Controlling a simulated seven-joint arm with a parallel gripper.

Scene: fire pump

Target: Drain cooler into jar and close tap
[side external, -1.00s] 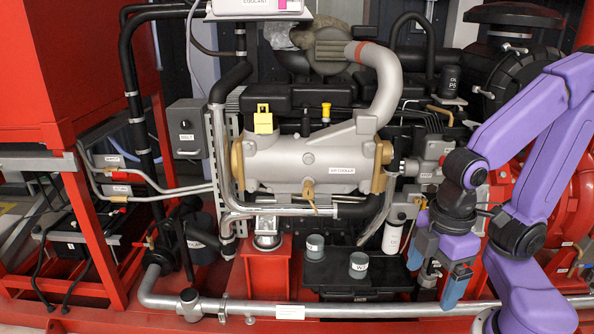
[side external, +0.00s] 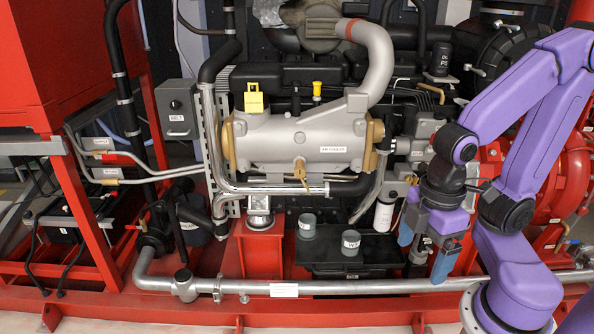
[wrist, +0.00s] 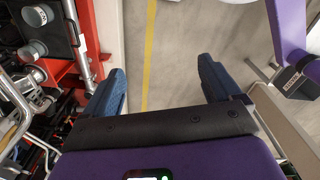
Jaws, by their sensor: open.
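The cooler (side external: 285,140) is a silver-grey horizontal cylinder with brass-coloured ends in the side view. A small brass tap (side external: 300,172) hangs under its middle; its handle position is hard to make out. Two grey, labelled jars stand on a black box below: a rear jar (side external: 307,226) and a front jar (side external: 350,244). In the wrist view two grey jars show at the upper left, one (wrist: 38,16) above another (wrist: 34,49). My gripper (side external: 425,246) is open and empty, pointing down, right of the jars and apart from them. Its blue fingers also show in the wrist view (wrist: 160,80).
A white filter (side external: 385,212) stands between the jars and my gripper. A long silver pipe (side external: 330,288) runs along the front near my gripper's height in the picture. Open floor (wrist: 170,40) lies under my gripper.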

